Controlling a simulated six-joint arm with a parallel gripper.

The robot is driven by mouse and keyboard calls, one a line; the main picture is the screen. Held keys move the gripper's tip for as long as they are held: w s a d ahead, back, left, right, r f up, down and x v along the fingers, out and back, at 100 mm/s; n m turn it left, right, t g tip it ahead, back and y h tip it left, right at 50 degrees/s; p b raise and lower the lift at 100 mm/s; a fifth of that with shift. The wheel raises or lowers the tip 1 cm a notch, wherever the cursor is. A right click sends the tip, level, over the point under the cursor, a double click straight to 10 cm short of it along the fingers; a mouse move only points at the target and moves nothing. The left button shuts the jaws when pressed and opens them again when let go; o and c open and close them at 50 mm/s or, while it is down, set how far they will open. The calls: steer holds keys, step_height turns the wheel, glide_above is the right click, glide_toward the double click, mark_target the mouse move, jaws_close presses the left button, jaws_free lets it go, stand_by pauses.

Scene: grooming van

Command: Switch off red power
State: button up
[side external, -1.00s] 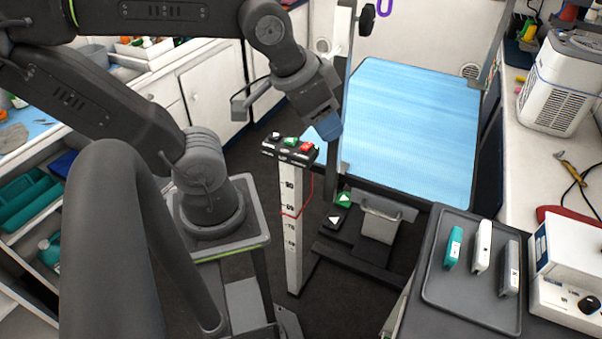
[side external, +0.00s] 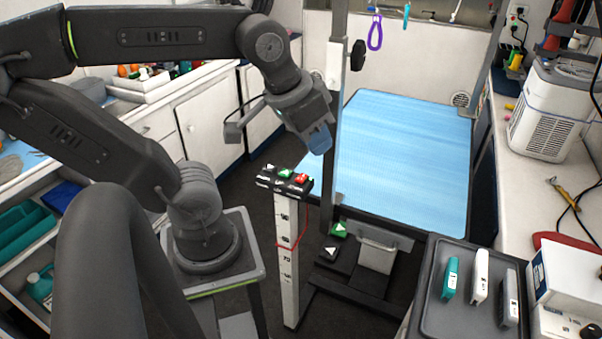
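A black control box (side external: 285,181) sits on top of a white post with printed numbers. Its top carries a red switch (side external: 302,178) at the right end, a green one (side external: 285,174) in the middle and a dark one with a white mark at the left. My gripper (side external: 320,145), with blue fingertips, points down above and slightly right of the red switch in the picture. It appears apart from the box. The gap between the fingertips cannot be made out, and nothing shows held. The exact position of the red switch is too small to tell.
A blue-topped table (side external: 405,150) stands behind the post, with an upright pole near my gripper. Green and black pedals (side external: 339,230) lie low by its base. A grey tray (side external: 430,300) with several slim devices is at right. A red cord hangs by the post.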

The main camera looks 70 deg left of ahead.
steer(key=a+r+n, duration=0.2)
steer(key=s+a+r+n+g, duration=0.1)
steer(key=a+r+n, duration=0.1)
steer(key=r+n, duration=0.1)
steer(key=a+r+n+g, duration=0.1)
steer(key=r+n, duration=0.1)
steer(key=r, duration=0.1)
steer(key=shift+s+a+n+y, duration=0.4)
jaws_close()
steer(key=w+a+f+n+g, duration=0.2)
steer(key=w+a+n, duration=0.3)
steer(key=a, duration=0.5)
steer(key=w+a+f+n+g+h, duration=0.1)
steer(key=a+f+n, duration=0.1)
steer(key=f+n, duration=0.4)
steer(key=w+a+f+n+g+h, duration=0.1)
steer(key=a+f+n, duration=0.2)
steer(key=f, duration=0.9)
steer(key=shift+w+f+n+h, duration=0.3)
steer(key=shift+n, duration=1.4)
